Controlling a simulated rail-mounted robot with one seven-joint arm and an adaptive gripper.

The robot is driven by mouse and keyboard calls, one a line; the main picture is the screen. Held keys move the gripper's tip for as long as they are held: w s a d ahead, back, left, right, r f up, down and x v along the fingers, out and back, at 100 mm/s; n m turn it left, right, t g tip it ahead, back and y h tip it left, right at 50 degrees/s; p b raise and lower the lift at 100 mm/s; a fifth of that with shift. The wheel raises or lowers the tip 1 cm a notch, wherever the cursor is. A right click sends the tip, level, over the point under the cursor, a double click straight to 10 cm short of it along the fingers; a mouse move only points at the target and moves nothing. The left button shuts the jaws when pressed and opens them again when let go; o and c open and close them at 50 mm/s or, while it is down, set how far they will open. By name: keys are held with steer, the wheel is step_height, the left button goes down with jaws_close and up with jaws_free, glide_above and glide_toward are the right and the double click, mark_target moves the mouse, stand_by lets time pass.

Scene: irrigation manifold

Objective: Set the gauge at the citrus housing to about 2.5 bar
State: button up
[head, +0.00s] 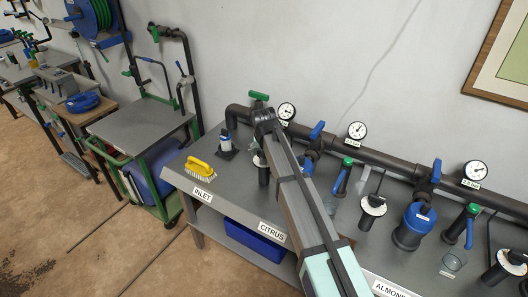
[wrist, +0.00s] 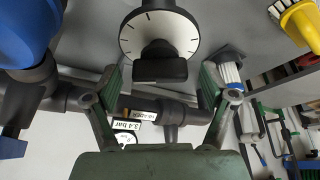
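A white round dial with a black bar knob (wrist: 160,68) sits between the fingers of my gripper (wrist: 160,78) in the wrist view. The fingers are apart, with a gap on each side of the knob. A blue housing (wrist: 22,30) fills the wrist view's left corner. Gauges stand along the pipe: left (head: 286,111), middle (head: 356,130), right (head: 475,170). A tag in the wrist view reads 3.4 bar (wrist: 126,138).
Another dial (head: 373,205), a blue housing (head: 413,222) and blue-handled valves crowd the bench to the right.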

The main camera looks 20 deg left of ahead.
steer(key=shift+r, duration=0.1)
steer(key=v, duration=1.1)
steer(key=shift+s+r, duration=0.2)
steer(key=shift+r, duration=0.15)
steer(key=shift+r, duration=0.15)
step_height(320, 180, up, 3)
steer(key=shift+f+p, duration=0.1)
steer(key=shift+p, duration=0.9)
